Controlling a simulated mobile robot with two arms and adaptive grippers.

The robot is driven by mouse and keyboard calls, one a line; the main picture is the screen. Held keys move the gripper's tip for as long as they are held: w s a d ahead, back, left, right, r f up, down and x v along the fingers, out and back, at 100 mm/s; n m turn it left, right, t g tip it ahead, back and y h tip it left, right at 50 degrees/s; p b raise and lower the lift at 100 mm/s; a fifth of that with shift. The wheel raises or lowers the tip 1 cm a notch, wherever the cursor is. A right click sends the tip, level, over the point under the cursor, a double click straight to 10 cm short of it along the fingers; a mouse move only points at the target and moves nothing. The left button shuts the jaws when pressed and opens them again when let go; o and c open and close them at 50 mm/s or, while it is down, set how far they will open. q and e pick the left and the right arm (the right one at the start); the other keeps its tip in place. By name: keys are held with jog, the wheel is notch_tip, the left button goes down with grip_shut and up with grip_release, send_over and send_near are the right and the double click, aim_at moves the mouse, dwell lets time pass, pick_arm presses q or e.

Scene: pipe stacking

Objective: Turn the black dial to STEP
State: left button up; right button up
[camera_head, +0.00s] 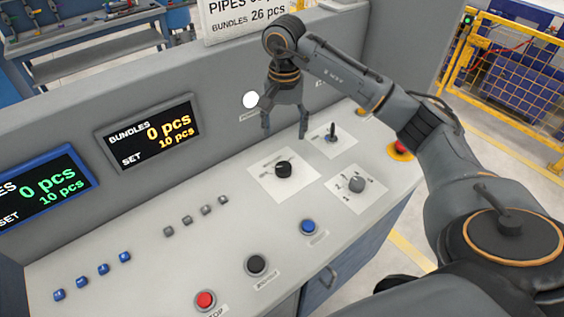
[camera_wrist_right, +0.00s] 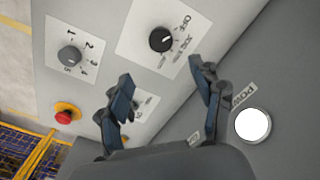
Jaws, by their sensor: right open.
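The black dial (camera_head: 283,169) sits on a white label plate on the sloped console. It also shows in the right wrist view (camera_wrist_right: 162,39), with OFF printed beside it; the other words are too small to read surely. My right gripper (camera_head: 285,132) hangs above the back part of the console, behind the black dial, with its fingers apart and nothing between them. In the right wrist view the open fingers (camera_wrist_right: 165,85) point toward the panel, with the black dial beyond their tips. My left gripper is not in view.
A grey numbered dial (camera_head: 357,185) and a small black switch (camera_head: 331,133) flank the black dial. A red emergency button (camera_head: 400,148) is at the right. Red (camera_head: 205,300), black (camera_head: 256,265) and blue (camera_head: 308,227) buttons line the front. A white round lamp (camera_head: 251,100) is on the upright wall.

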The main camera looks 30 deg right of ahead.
aim_at(284, 166)
notch_tip(284, 166, down, 11)
jog(key=p, duration=0.2)
jog(key=shift+a+f+p, duration=0.1)
jog(key=shift+p, duration=0.3)
jog(key=shift+f, duration=0.75)
jog(key=c, duration=1.1)
